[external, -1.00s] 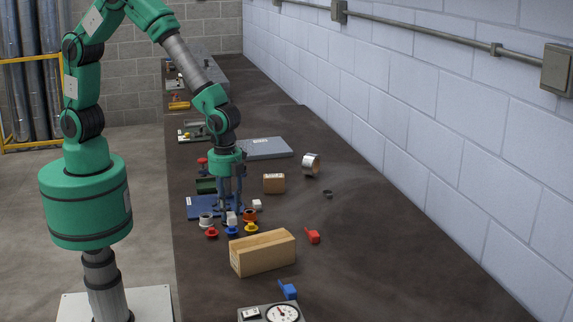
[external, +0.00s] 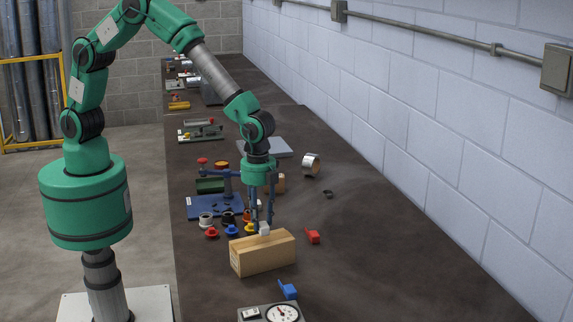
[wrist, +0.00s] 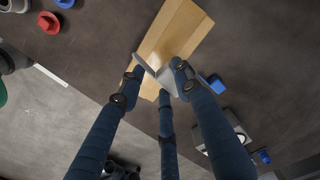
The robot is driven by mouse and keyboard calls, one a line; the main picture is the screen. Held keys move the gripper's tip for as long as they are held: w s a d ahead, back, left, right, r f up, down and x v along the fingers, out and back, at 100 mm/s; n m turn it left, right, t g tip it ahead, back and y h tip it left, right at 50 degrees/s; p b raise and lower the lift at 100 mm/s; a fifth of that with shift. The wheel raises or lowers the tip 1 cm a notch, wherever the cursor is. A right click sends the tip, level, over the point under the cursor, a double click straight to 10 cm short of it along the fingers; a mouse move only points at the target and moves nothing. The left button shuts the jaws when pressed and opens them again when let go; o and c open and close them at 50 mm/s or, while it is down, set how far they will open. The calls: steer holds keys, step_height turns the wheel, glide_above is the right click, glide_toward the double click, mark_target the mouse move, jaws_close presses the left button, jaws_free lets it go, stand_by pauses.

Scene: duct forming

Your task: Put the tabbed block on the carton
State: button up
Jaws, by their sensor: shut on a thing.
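My gripper (external: 263,224) is shut on a small white tabbed block (external: 264,230), held low between its fingertips. In the wrist view the block (wrist: 158,74) shows a thin tab pointing up and left, between the blue fingers. The tan carton (external: 262,255) lies lengthwise on the bench. The block overlaps the carton's top far edge in the external view, and the carton (wrist: 184,28) is right behind it in the wrist view. I cannot tell whether the block touches the carton.
A red tabbed block (external: 313,237) lies right of the carton, and a blue one (external: 288,290) lies in front, near a dial gauge box (external: 270,312). Small coloured flanged parts (external: 212,232) and a blue fixture (external: 203,207) stand left. Bench at right is mostly clear.

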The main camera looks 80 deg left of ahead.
mark_target(260, 222)
steer(key=shift+f, duration=0.1)
steer(key=shift+f, duration=1.65)
steer(key=shift+f, duration=0.15)
steer(key=o, duration=1.2)
steer(key=shift+c, duration=0.2)
step_height(260, 222, up, 12)
steer(key=shift+r, duration=0.2)
